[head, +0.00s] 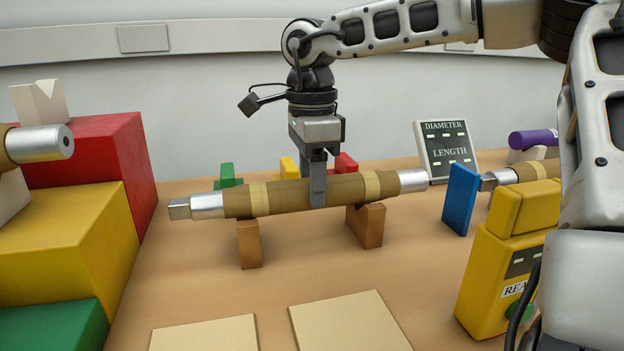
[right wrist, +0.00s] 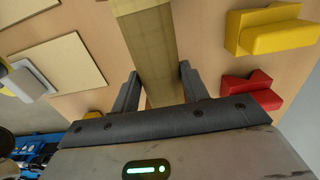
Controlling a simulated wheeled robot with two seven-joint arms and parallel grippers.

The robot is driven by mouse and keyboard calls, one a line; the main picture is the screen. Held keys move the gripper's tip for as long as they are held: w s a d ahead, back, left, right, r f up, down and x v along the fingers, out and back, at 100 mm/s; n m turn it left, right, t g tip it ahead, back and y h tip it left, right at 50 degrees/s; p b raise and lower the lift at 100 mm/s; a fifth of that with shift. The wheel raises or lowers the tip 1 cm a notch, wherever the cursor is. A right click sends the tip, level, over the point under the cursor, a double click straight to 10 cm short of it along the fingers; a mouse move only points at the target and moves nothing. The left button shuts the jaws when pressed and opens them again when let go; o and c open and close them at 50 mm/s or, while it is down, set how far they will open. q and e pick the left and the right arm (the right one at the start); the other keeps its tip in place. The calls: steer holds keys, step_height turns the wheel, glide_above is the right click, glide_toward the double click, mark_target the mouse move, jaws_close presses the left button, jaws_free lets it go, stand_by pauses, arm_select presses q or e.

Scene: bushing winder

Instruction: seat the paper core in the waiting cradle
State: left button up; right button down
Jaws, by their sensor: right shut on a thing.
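The brown paper core (head: 290,193) has paler bands and silver ends, the left one squared. It lies nearly level across the head view and runs up the right wrist view (right wrist: 150,45). My right gripper (head: 318,190) comes down from above and is shut around the core's middle, a finger on each side in the right wrist view (right wrist: 158,90). Two brown posts, which look like a cradle, stand under the core: a left post (head: 249,245) and a right post (head: 367,228). Whether the core touches them is unclear. My left gripper is out of view.
Red (head: 95,150), yellow (head: 70,240) and green (head: 55,328) blocks fill the left side, with another silver-ended core (head: 38,143). A yellow device (head: 500,275), blue plate (head: 460,198) and display panel (head: 446,150) stand right. Flat cream pads (head: 350,322) lie in front.

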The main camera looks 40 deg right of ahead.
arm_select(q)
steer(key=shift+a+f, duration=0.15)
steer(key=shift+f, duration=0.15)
arm_select(e)
steer(key=shift+f, duration=0.3)
steer(key=c, duration=0.7)
jaws_free()
steer(key=shift+o, duration=0.2)
steer(key=shift+f, duration=0.15)
steer(key=shift+r, duration=0.35)
step_height(320, 180, up, 10)
steer(key=shift+f+p, duration=0.15)
steer(key=shift+p, duration=0.8)
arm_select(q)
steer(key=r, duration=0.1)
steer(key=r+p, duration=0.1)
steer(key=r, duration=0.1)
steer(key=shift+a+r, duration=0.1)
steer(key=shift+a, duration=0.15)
arm_select(e)
step_height(320, 180, up, 6)
steer(key=shift+f, duration=0.1)
